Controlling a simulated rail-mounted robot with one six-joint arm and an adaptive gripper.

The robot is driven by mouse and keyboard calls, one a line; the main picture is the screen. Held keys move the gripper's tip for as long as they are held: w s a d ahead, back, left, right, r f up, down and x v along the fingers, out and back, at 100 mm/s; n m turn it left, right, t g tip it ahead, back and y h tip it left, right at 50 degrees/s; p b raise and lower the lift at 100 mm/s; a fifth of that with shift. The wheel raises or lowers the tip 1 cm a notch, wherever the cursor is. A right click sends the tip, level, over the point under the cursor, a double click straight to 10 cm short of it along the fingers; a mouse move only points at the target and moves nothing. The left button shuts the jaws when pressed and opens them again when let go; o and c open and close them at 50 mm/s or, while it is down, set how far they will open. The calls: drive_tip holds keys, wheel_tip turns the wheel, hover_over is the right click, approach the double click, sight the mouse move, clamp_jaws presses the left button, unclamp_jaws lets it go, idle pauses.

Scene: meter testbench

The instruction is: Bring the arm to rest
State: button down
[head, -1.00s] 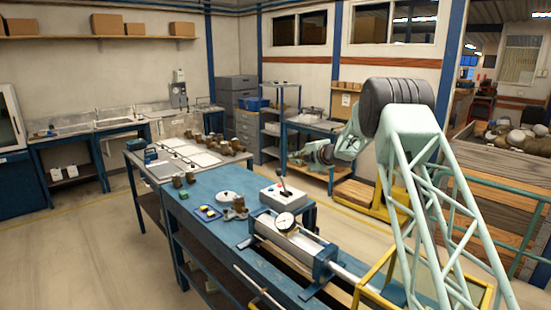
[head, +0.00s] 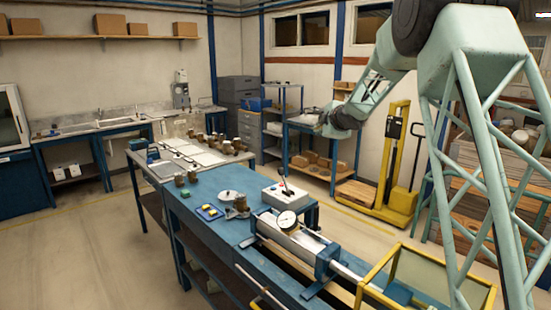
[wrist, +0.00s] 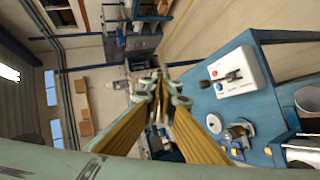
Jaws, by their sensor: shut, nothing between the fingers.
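My arm rises at the right of the head view, with its forearm sloping down to the left. My gripper shows at the end of the arm as a small dark and pale green shape (head: 328,124), in front of the back shelving. In the wrist view my gripper (wrist: 160,84) has its two yellowish fingers closed together at the tips, with nothing held. It is in the air, clear of the blue bench (head: 215,258), which lies to the right in the wrist view.
On the bench are a white control box (head: 284,195) with a lever, a dial gauge (head: 287,221) on a cylinder rig, and small brass parts. A yellow pallet truck (head: 397,190) stands behind. A yellow-framed tray (head: 425,290) is at the front right. The left floor is clear.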

drive_tip(key=s+d+r+m+h, duration=0.1)
drive_tip(key=s+d+r+m, duration=0.15)
drive_tip(key=s, duration=0.25)
drive_tip(key=s+d+r+m+g+h, duration=0.1)
drive_tip(key=s+r, duration=0.2)
drive_tip(key=s, duration=0.2)
drive_tip(key=s+d+r+m+h, duration=0.1)
drive_tip(key=s+d+r+m, duration=0.1)
drive_tip(key=s, duration=0.4)
drive_tip(key=s+d+r+m+g+h+b, duration=0.1)
drive_tip(key=s+d+m, duration=0.1)
drive_tip(key=s, duration=0.9)
drive_tip(key=s+d+m+g+h+b, duration=0.1)
drive_tip(key=s+m+g, duration=0.15)
drive_tip(key=s, duration=0.85)
drive_tip(key=s+a+f+m+g, duration=0.1)
drive_tip(key=s+f, duration=0.4)
drive_tip(key=s, duration=1.1)
drive_tip(key=s+a+f+m+g+y+b, duration=0.1)
drive_tip(key=s+a+f+m+g, duration=0.1)
drive_tip(key=s, duration=1.5)
drive_tip(key=s+a+f+m+g+y, duration=0.1)
drive_tip(key=s+a+f+m, duration=0.2)
drive_tip(key=s, duration=1.4)
wheel_tip(320, 180, down, 5)
drive_tip(key=shift+s+r+m+g+b, duration=0.1)
drive_tip(key=shift+s+m+g+b, duration=0.2)
drive_tip(key=shift+m, duration=0.7)
drive_tip(key=shift+w+d, duration=0.1)
drive_tip(key=shift+w, duration=0.1)
